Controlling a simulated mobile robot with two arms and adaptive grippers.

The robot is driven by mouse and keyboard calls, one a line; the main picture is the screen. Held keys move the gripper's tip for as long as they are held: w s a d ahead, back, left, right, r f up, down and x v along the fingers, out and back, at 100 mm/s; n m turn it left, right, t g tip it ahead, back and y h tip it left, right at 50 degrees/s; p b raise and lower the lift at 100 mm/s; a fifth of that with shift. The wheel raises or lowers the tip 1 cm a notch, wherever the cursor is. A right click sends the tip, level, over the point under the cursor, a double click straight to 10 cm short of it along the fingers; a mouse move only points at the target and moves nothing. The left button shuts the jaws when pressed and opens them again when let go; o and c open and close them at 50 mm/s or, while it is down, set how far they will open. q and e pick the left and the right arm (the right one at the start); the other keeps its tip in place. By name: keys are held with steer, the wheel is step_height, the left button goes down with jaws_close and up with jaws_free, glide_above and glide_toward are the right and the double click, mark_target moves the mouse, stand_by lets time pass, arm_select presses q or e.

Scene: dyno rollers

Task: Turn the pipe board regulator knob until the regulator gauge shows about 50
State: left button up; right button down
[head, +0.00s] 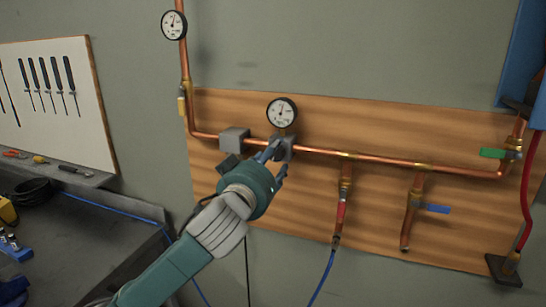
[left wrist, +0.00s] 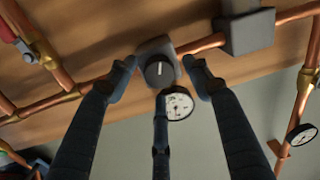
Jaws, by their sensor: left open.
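The regulator is a grey block on the copper pipe of the wooden board, below a round white gauge (head: 282,112). Its dark round knob (left wrist: 159,71) with a white mark line shows in the left wrist view. The gauge (left wrist: 179,103) is beside the knob there; its needle is too small to read surely. In the head view the needle seems to point about upward. My left gripper (head: 276,170) is open in front of the regulator, its fingers spread around the knob with gaps visible on both sides. The knob is hidden by the gripper in the head view. My right gripper is out of view.
A second gauge (head: 174,25) is on the upper left pipe. A grey box (head: 234,140) sits on the pipe left of the regulator. Red (head: 340,212), blue (head: 436,209) and green (head: 492,153) valve handles are to the right. A workbench (head: 90,235) is at the lower left.

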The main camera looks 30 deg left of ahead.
arm_select(q)
steer(key=shift+w+a, duration=0.1)
steer(key=shift+w, duration=0.25)
steer(key=c, duration=1.2)
steer(key=shift+o, duration=0.2)
